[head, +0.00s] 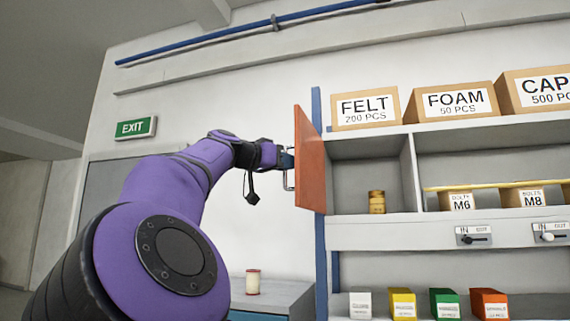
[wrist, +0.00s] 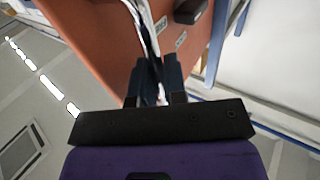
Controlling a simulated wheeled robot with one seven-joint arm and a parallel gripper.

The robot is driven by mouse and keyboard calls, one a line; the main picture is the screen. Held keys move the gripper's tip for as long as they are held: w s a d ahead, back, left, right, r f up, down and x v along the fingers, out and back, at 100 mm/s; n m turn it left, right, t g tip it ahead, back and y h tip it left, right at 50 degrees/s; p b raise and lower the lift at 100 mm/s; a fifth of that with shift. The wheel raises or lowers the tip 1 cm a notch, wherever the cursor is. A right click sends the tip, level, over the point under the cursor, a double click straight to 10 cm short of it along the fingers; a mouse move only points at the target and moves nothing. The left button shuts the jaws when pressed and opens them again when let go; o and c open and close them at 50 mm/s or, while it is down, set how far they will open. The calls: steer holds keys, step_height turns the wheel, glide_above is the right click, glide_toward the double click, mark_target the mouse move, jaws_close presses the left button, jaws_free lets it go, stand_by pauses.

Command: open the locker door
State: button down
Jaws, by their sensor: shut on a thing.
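The orange locker door (head: 309,160) stands swung open from the left side of a grey locker compartment (head: 362,172). It also fills the upper middle of the wrist view (wrist: 100,35). A metal bar handle (head: 287,180) is on the door's left face; it shows in the wrist view (wrist: 149,25) running down between the fingers. My gripper (head: 284,160) is at this handle, and in the wrist view (wrist: 152,75) its dark fingers are shut on it. The compartment holds a yellow-brown jar (head: 377,202). The exact finger contact is partly hidden.
Cartons labelled FELT (head: 365,108) and FOAM (head: 455,102) stand on the shelf above. Small coloured boxes (head: 403,305) line the lower shelf. A spool (head: 253,282) stands on a grey cabinet (head: 275,296) below the door. Open wall space lies left of the door.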

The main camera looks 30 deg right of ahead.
steer(key=c, duration=1.2)
jaws_free()
steer(key=shift+d, duration=0.1)
steer(key=a, duration=0.3)
steer(key=s+a, duration=0.1)
steer(key=a, duration=0.6)
steer(key=shift+s+a, duration=0.4)
